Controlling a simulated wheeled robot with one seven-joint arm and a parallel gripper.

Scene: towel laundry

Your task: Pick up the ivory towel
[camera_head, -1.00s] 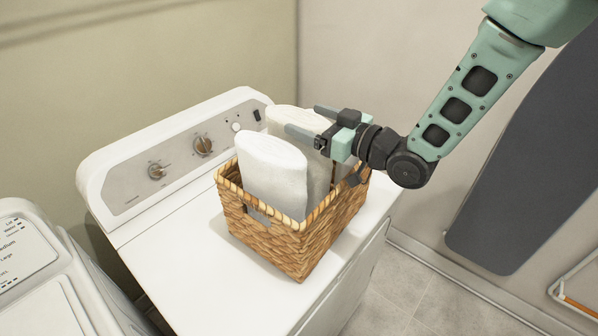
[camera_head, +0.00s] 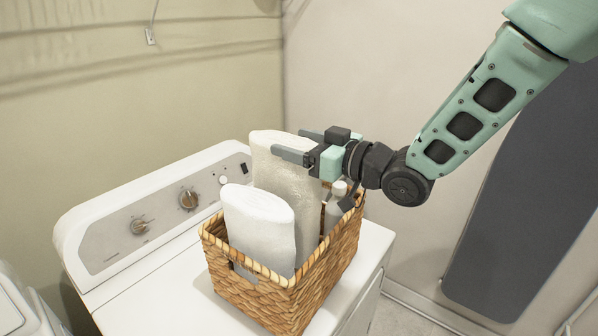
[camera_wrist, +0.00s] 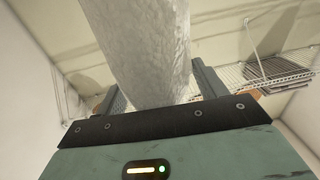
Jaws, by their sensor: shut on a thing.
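The ivory towel (camera_head: 278,182) is a rolled or folded upright bundle at the back of the wicker basket, in the head view. My gripper (camera_head: 295,146) is shut on its upper part from the right, one finger on each side. The towel stands well above the basket rim; its lower end is hidden behind the front towel and basket. In the wrist view the ivory towel (camera_wrist: 148,45) rises between the fingers of my gripper (camera_wrist: 160,88). A whiter towel (camera_head: 258,222) stands in front of it in the basket, lower.
The wicker basket (camera_head: 312,290) sits on a white washing machine (camera_head: 150,290) with a knob panel behind. A white bottle (camera_head: 335,200) stands in the basket under my gripper. A dark ironing board (camera_head: 525,220) leans at the right wall. A wire shelf (camera_wrist: 265,72) is overhead.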

